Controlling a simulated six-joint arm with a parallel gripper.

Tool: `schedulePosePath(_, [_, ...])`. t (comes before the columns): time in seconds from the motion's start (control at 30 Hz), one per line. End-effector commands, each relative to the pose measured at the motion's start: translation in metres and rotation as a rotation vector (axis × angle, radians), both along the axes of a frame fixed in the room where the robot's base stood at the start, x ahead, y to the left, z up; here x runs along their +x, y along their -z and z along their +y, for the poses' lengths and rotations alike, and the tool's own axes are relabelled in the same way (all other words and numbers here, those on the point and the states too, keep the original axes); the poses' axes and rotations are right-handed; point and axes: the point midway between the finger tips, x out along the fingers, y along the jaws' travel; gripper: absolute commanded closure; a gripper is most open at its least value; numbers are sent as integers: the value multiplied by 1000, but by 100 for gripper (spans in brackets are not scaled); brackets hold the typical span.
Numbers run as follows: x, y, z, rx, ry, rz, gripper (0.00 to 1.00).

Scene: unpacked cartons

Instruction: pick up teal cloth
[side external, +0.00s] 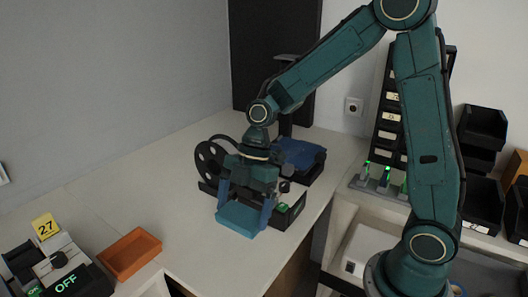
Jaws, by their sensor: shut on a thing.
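The teal cloth (240,220) is a light teal, folded-looking piece near the front of the white table, below my gripper (243,205). My gripper points down and its two blue fingers stand at either side of the cloth, shut on it. I cannot tell whether the cloth touches the tabletop or hangs just above it.
A black device (296,208) with reels stands right behind the gripper. A blue item (299,152) lies on a dark tray farther back. The table between is clear.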

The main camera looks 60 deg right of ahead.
Motion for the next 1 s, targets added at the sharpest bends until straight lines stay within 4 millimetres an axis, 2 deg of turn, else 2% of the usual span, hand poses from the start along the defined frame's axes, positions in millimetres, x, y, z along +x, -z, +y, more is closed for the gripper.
schedulePosePath(0.03, [1,-13,0,0,0,-8,32])
schedulePosePath(0.2, [1,-51,0,1,1,-6,32])
schedulePosePath(0.5, [1,-100,0,2,2,-1,32])
schedulePosePath(0.7, [0,-115,0,1,1,-1,32])
schedulePosePath(1.0, [0,-117,0,1,2,1,32])
